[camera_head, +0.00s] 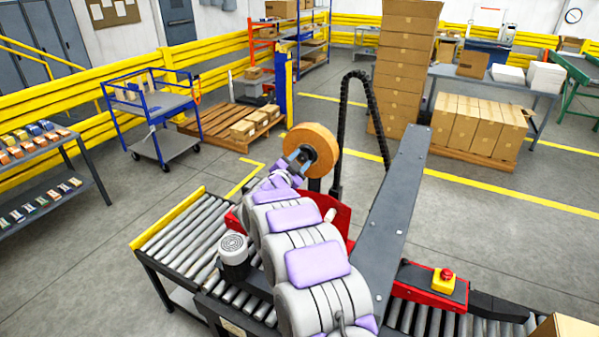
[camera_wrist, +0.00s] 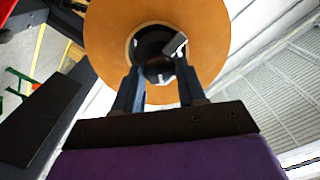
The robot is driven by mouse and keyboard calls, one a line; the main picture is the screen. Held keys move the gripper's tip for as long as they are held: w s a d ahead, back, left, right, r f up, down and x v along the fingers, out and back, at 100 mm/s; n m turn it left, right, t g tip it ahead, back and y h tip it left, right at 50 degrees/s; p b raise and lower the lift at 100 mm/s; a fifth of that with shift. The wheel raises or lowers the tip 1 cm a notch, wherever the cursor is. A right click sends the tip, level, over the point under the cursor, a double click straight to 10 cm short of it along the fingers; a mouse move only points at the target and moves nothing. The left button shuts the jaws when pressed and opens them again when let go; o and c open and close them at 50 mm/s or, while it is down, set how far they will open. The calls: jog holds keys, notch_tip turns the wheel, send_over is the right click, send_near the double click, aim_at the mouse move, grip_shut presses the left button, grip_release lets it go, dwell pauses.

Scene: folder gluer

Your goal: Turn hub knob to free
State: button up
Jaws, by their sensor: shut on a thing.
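The tape roll (camera_head: 320,145), a tan-orange disc, stands upright on the red machine. It fills the upper middle of the wrist view (camera_wrist: 108,32). The dark hub knob (camera_wrist: 159,69) sits at the roll's centre, with a small grey piece at its upper right. My gripper (camera_wrist: 157,78) has its two blue-grey fingers on either side of the knob and is shut on it. In the head view my gripper (camera_head: 298,160) is at the roll's near face, and the knob is hidden behind it. The knob's setting cannot be read.
A dark grey beam (camera_head: 402,200) rises just right of my arm, and a black cable chain (camera_head: 343,125) arches behind the roll. A roller conveyor (camera_head: 180,240) lies to the left. A red emergency button (camera_head: 447,274) is at the right.

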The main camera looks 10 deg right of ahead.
jog(key=m+b, duration=0.2)
jog(key=b, duration=0.1)
jog(key=f+m+b, duration=0.1)
jog(key=m+b, duration=0.2)
jog(key=shift+m+b, duration=0.3)
jog(key=shift+b, duration=0.1)
jog(key=m+b, duration=0.4)
jog(key=b, duration=0.1)
jog(key=shift+s+r+m, duration=0.1)
jog(key=shift+m, duration=0.2)
jog(key=o, duration=1)
jog(key=shift+r, duration=0.15)
jog(key=shift+s+a, duration=0.1)
jog(key=v, duration=1.7)
jog(key=shift+a, duration=0.15)
